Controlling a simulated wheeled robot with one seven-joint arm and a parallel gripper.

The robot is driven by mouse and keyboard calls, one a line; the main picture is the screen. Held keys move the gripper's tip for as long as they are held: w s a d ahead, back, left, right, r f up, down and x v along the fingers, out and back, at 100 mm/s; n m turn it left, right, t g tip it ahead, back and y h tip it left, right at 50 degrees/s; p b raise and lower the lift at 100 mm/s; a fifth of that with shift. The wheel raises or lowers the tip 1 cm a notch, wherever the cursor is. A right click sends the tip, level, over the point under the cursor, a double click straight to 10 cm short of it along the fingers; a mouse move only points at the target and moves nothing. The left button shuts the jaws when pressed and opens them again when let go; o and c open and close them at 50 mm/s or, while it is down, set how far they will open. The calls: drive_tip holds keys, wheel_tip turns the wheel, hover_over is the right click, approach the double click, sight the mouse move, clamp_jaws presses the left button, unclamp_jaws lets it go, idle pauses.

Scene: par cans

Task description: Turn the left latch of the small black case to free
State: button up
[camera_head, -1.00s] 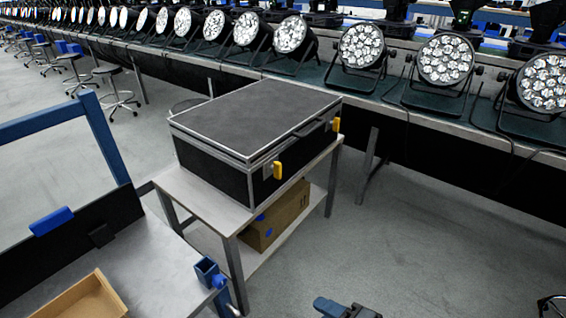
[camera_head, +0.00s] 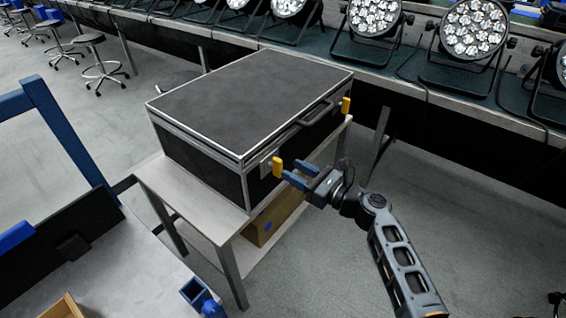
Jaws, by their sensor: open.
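The small black case (camera_head: 250,95) with pale metal edges sits closed on a small grey table (camera_head: 160,180). Its left latch (camera_head: 277,167) is a yellow tab near the front left corner and stands upright. The right latch (camera_head: 346,105), also yellow, is at the far end of the same face, with a dark handle (camera_head: 316,113) between them. My gripper (camera_head: 287,170) is open, with its two blue fingers pointing left at the left latch. The fingertips are right beside the latch; I cannot tell whether they touch it or enclose it.
A cardboard box (camera_head: 268,220) is on the table's lower shelf. A blue-framed workbench (camera_head: 120,265) stands at the left, with a tray (camera_head: 65,308) on it. A long bench of par cans (camera_head: 375,15) runs behind. Floor is clear at the right.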

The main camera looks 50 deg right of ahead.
sight(282, 165)
drive_tip(key=shift+w+a, duration=0.15)
drive_tip(key=shift+w, duration=2.15)
clamp_jaws()
